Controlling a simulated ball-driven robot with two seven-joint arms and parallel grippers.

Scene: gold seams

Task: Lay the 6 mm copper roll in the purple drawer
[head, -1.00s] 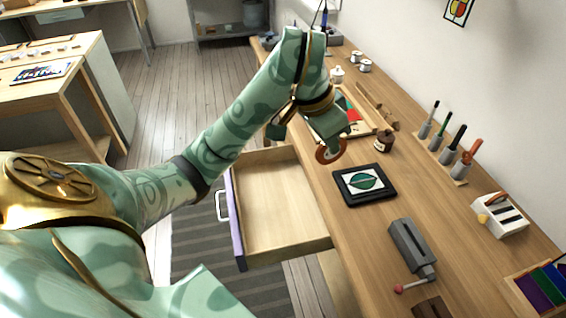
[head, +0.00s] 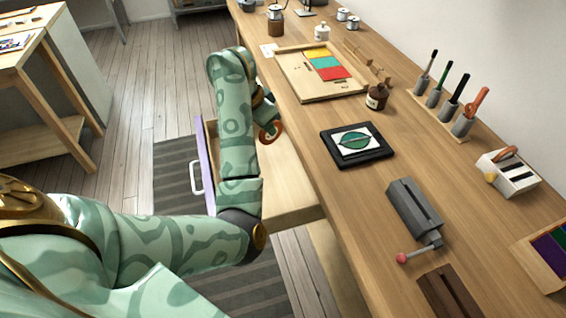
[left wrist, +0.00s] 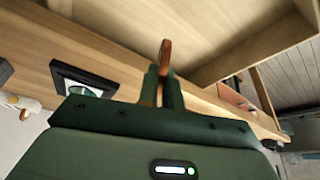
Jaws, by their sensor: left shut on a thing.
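The copper roll (head: 270,131) is an orange-brown ring. My left gripper (head: 262,118) is shut on it and holds it over the far part of the open drawer, near the bench edge. In the left wrist view the roll (left wrist: 165,56) stands edge-on between the fingertips (left wrist: 164,80). The drawer has a purple front (head: 205,160) with a white handle and a bare wooden inside (head: 285,175). My left forearm hides much of it. In the left wrist view the drawer's wooden inside (left wrist: 215,35) shows beyond the fingers. My right gripper is not in view.
On the bench (head: 300,110) stand a framed green leaf picture (head: 356,143), a grey tool with a red-knobbed crank (head: 414,212), a small brown jar (head: 376,97) and a tray with coloured panels (head: 300,88). A tool rack (head: 440,115) lines the wall side.

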